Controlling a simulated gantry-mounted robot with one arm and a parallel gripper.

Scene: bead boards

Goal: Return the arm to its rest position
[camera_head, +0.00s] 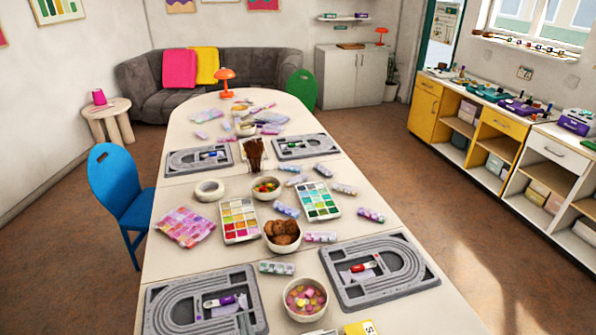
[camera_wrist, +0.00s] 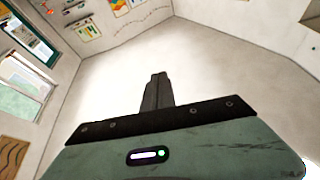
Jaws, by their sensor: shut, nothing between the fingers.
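My gripper (camera_wrist: 157,92) shows in the wrist view with its dark fingers together and nothing between them. It points up at a bare pale ceiling and wall area, clear of any object. The head view shows neither my arm nor my gripper. The long white table (camera_head: 172,225) there carries grey bead boards: one at the front left (camera_head: 160,295), one at the front right (camera_head: 410,285), and two farther back, at left (camera_head: 172,163) and right (camera_head: 325,148).
Bowls, including one of cookies (camera_head: 283,235) and one of candy (camera_head: 305,299), stand among bead boxes on the table. A blue chair (camera_head: 113,180) stands at left and a green chair (camera_head: 301,90) at back right. Open brown floor (camera_head: 400,165) lies between table and right-hand cabinets.

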